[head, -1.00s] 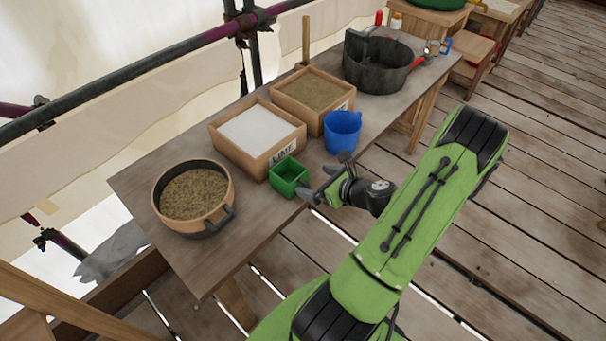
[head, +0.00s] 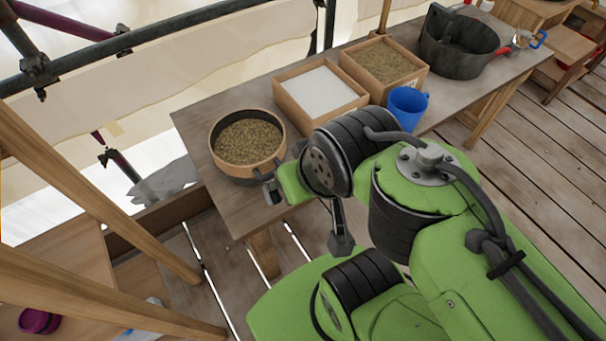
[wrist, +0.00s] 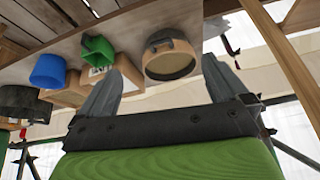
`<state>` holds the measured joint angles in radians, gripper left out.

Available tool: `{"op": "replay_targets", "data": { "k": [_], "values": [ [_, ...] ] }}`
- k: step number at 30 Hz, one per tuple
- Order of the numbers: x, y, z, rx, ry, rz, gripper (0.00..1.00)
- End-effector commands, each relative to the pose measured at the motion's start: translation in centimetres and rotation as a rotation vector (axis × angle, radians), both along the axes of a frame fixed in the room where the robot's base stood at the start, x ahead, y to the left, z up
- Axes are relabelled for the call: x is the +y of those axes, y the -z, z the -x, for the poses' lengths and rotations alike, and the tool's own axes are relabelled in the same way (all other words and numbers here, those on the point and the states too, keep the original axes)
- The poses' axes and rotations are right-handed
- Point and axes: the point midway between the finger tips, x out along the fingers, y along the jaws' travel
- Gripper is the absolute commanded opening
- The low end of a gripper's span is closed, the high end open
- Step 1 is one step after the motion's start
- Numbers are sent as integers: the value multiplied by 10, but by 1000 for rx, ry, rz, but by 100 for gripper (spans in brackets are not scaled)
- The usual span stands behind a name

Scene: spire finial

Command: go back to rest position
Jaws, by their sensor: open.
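My gripper (wrist: 162,66) shows in the wrist view with its two grey fingers spread wide and nothing between them. Behind the fingers, that view shows the table's things from an odd, tilted angle, with the round sieve-like pan (wrist: 170,62) apart from the fingers. The small green box (wrist: 97,48) shows in the wrist view but is hidden behind my arm in the head view.
On the table stand a round pan of brown grains (head: 248,140), a wooden box of white powder (head: 320,92), a box of brown grains (head: 385,62), a blue cup (head: 407,108) and a dark pot (head: 460,45). Wooden posts (head: 90,190) stand at left. The plank floor (head: 545,140) at right is clear.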

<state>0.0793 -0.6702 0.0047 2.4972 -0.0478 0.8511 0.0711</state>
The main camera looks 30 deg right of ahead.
Motion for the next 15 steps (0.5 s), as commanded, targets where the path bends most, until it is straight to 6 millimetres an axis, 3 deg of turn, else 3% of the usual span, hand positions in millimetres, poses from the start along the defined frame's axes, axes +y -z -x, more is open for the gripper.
{"op": "replay_targets", "data": {
  "k": [3,11,15],
  "values": [
    [3,-7,14,-27,-89,40,100],
    [3,-9,15,-27,-94,44,100],
    [3,-36,15,-27,-93,43,100]
  ]
}}
